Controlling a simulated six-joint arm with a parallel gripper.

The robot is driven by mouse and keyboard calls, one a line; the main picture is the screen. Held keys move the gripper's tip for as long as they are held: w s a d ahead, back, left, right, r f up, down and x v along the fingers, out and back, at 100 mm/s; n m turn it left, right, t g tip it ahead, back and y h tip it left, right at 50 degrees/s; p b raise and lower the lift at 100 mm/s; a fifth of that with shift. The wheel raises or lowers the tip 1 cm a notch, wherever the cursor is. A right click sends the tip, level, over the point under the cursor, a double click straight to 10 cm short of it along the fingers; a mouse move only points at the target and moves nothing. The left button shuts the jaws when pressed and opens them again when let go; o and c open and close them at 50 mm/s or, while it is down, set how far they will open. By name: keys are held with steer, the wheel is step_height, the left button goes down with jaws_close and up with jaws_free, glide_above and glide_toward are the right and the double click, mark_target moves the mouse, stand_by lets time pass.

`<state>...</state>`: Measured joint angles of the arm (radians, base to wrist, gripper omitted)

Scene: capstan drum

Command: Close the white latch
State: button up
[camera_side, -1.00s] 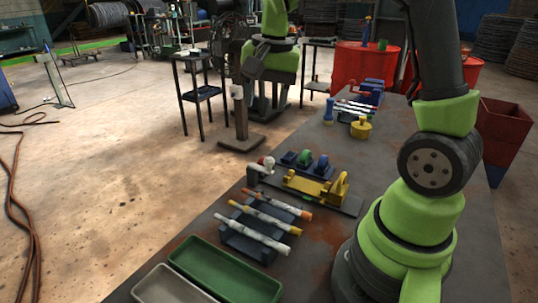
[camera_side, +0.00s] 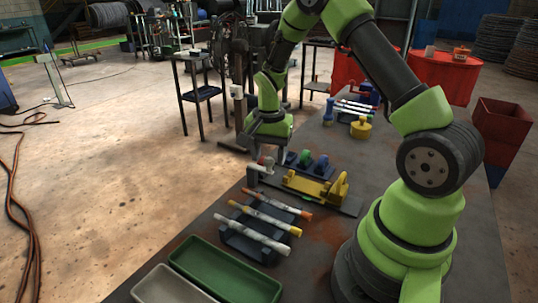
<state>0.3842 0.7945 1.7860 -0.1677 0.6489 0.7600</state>
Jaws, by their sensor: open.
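A small pale white-grey fitting (camera_side: 254,172), which looks like the white latch, stands at the left end of a dark fixture plate on the table. A white knob-like part with a little red shows at its top. My gripper (camera_side: 268,154) points down just above and behind this fitting, with its fingers apart and nothing seen between them. I cannot tell whether a finger touches the latch, or whether the latch is open or closed. The gripper's body hides what lies behind it.
A yellow bracket (camera_side: 316,188) and blue and green blocks (camera_side: 305,159) sit just right of the latch. Several marked rods (camera_side: 258,223) lie on a rack in front. A green tray (camera_side: 222,275) and a grey tray (camera_side: 165,288) stand nearer. A yellow cylinder (camera_side: 361,130) stands farther back.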

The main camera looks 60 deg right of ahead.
steer(key=shift+f, duration=0.25)
steer(key=c, duration=0.9)
